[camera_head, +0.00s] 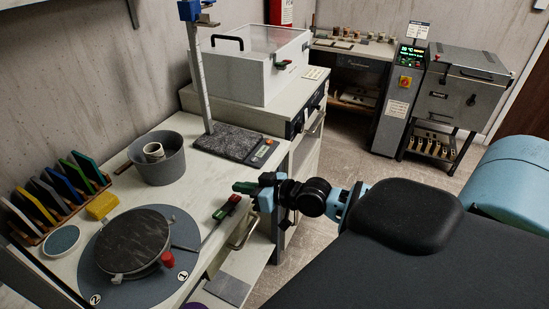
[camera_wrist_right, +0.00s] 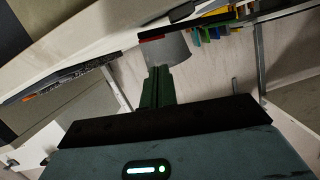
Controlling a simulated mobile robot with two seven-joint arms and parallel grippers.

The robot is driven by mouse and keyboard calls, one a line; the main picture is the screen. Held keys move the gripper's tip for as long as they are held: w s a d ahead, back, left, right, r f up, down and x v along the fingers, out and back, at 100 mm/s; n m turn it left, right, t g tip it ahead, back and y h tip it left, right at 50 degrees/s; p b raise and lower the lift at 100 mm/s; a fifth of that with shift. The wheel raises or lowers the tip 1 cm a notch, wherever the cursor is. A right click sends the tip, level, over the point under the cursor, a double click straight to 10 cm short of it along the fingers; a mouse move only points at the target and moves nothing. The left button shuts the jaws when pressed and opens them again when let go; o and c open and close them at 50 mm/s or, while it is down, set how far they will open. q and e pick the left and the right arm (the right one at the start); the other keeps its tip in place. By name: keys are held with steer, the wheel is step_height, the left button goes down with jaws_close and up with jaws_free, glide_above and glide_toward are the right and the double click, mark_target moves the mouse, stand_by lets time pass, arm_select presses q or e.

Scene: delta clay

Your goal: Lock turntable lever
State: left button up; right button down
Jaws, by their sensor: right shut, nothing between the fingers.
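The turntable has a dark round plate (camera_head: 133,238) on a wider grey disc (camera_head: 95,278) marked 1 and 2, at the lower left of the head view. A red knob (camera_head: 168,260) sits at the plate's edge, near the 1 mark. My left gripper is not in view.
A grey bucket (camera_head: 160,165) with a small cup, a yellow block (camera_head: 102,206) and a rack of coloured tiles (camera_head: 60,195) stand around the turntable. A scale-like stand with a post (camera_head: 203,80) is behind my gripper.

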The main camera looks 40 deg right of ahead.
steer(key=r+v, duration=0.1)
steer(key=v, duration=0.9)
steer(key=shift+d+r, duration=0.15)
steer(key=shift+r, duration=0.05)
steer(key=shift+w, duration=0.1)
steer(key=s+a+f+m+g+h, duration=0.1)
steer(key=s+a+f, duration=0.1)
steer(key=s+f, duration=0.45)
steer(key=s+a+f+g+h, duration=0.1)
steer(key=s+a+f, duration=0.25)
steer(key=f, duration=0.55)
steer(key=s+a+f+g+h, duration=0.1)
steer(key=s+a+f, duration=0.3)
steer(key=s, duration=0.3)
steer(key=s+a+f+g+h, duration=0.1)
steer(key=s+a+f+g, duration=0.1)
steer(key=s+a+f, duration=0.3)
steer(key=s+f+p, duration=0.1)
steer(key=s, duration=0.1)
steer(key=shift+s, duration=0.35)
steer(key=shift+f, duration=0.1)
